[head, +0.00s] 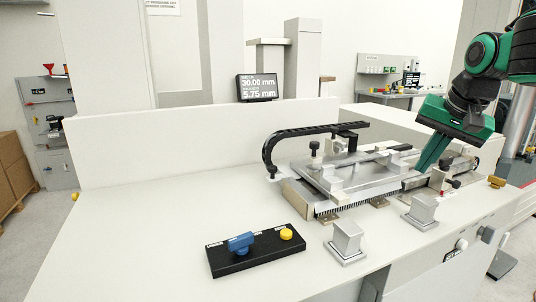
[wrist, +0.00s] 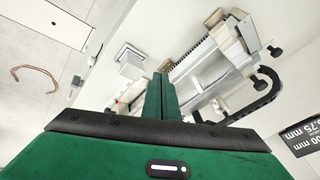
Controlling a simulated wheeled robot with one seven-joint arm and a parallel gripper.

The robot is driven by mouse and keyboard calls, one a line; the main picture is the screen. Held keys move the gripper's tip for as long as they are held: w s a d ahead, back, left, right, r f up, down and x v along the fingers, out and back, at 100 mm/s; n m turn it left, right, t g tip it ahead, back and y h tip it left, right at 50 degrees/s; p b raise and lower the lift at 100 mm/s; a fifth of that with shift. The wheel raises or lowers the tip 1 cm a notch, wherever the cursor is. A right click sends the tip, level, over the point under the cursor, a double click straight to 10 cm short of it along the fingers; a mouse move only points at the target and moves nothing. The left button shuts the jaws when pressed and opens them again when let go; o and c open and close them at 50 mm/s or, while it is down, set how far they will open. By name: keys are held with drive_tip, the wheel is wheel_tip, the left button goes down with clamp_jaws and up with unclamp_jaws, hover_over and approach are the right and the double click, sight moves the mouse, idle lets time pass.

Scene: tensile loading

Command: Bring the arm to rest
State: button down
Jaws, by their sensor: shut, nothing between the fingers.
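My gripper (head: 432,152) is green with a dark wrist and hangs at the right end of the metal fixture (head: 345,180) in the head view. Its two fingers are together with nothing between them. In the wrist view the shut fingers (wrist: 161,95) point toward the fixture (wrist: 205,72). I cannot tell whether the fingertips touch any part of it. My arm comes in from the upper right of the head view.
A black cable carrier (head: 315,130) arches over the fixture's back. Two metal posts (head: 347,241) stand in front. A black panel (head: 256,250) has a blue knob (head: 241,242) and a yellow button (head: 286,234). A display (head: 258,87) stands behind. The bench's left part is clear.

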drive_tip(key=s+d+f+g, duration=0.2)
drive_tip(key=s+f, duration=0.8)
drive_tip(key=s, duration=0.4)
drive_tip(key=s+d+f+g, duration=0.3)
drive_tip(key=s+f, duration=0.7)
drive_tip(key=s, duration=0.4)
drive_tip(key=shift+f+n, duration=0.25)
drive_tip(key=shift+n, duration=0.05)
drive_tip(key=shift+w+f, duration=0.2)
drive_tip(key=shift+w, duration=0.5)
